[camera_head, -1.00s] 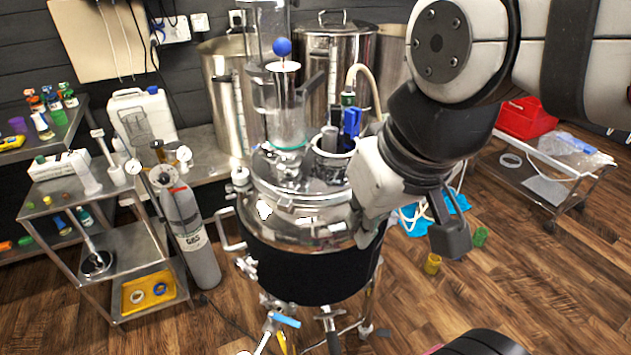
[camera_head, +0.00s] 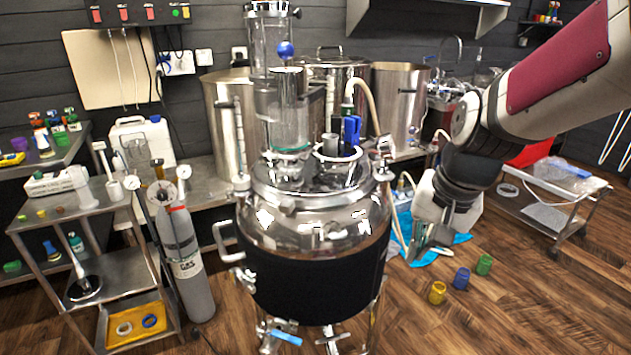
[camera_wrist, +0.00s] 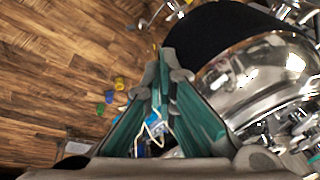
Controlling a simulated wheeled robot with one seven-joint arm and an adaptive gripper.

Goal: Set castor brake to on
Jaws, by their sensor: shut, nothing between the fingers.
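The steel vessel (camera_head: 320,275) with a black jacket stands upright on legs in the middle of the head view. Its lower legs run out of the bottom of that view, and I cannot make out a castor or its brake there. The vessel also shows at the right of the wrist view (camera_wrist: 220,42), with small metal parts beyond it at the top edge that are too small to identify. My gripper (camera_head: 424,246) is to the right of the vessel, pointing down. In the wrist view my gripper (camera_wrist: 165,60) has its green-sided fingers closed together at the tips, with nothing between them.
Yellow (camera_head: 437,292), blue (camera_head: 461,278) and green (camera_head: 484,264) cups stand on the wooden floor at right. A low steel trolley (camera_head: 555,205) is behind them. A grey gas cylinder (camera_head: 187,265) and a shelf cart (camera_head: 110,270) stand left. The front right floor is open.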

